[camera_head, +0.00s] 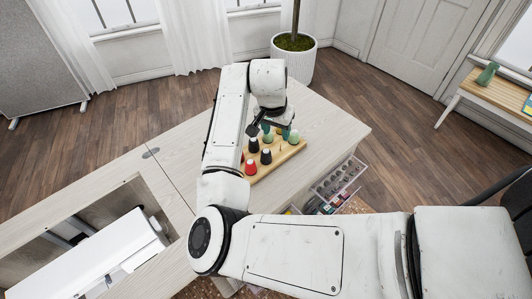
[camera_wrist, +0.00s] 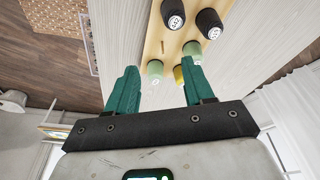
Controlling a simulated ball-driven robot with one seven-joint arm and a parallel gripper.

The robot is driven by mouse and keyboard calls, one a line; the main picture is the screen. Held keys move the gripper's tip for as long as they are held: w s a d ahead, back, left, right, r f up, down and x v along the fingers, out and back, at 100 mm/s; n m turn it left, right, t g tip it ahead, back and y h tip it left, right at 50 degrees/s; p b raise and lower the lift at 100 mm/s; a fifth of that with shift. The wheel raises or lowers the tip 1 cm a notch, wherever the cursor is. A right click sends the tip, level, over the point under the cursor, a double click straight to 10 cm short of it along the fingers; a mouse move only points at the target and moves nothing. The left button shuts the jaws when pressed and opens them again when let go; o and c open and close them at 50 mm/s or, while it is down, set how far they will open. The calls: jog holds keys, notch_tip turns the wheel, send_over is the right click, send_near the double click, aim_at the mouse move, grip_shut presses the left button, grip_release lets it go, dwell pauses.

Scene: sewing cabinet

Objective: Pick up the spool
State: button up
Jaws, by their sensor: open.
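Several spools stand on a wooden board (camera_head: 290,151) on the cabinet top. They include a red spool (camera_head: 250,168), a black spool (camera_head: 266,157), another black spool (camera_head: 253,145) and a green spool (camera_head: 293,137). My gripper (camera_wrist: 160,86) is open and empty, with its teal fingers apart. In the wrist view, a pale green spool (camera_wrist: 154,68) shows between the fingers, beyond their tips. A yellow spool (camera_wrist: 179,75) and another green spool (camera_wrist: 191,49) are close to the right finger. In the head view, my wrist partly hides the far end of the board.
The pale cabinet top (camera_head: 325,125) is clear to the right of the board. A clear drawer (camera_head: 338,180) of small items sticks out at the cabinet's front side. A white sewing machine (camera_head: 95,255) lies in the recess at the left. A potted plant (camera_head: 294,58) stands behind.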

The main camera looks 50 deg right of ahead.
aim_at(266, 153)
jog(key=shift+y, duration=0.6)
jog(key=a+f, duration=0.1)
jog(key=f, duration=0.1)
jog(key=w+a+f, duration=0.2)
jog(key=f, duration=0.1)
jog(key=shift+f+p, duration=0.3)
jog(key=shift+p, duration=0.1)
jog(key=shift+w+d+f+p, duration=0.15)
jog(key=shift+d+f, duration=0.1)
jog(key=shift+f, duration=0.65)
jog(key=shift+d+f+p, duration=0.15)
jog(key=shift+d+f, duration=0.1)
jog(key=shift+f, duration=0.65)
jog(key=shift+w+d+f+p, duration=0.15)
jog(key=shift+d+f, duration=0.1)
jog(key=shift+f, duration=0.65)
jog(key=shift+s, duration=0.1)
jog(key=shift+c, duration=0.4)
jog(key=c, duration=0.7)
notch_tip(266, 153, up, 10)
jog(key=shift+r+b, duration=0.1)
jog(key=shift+b, duration=0.45)
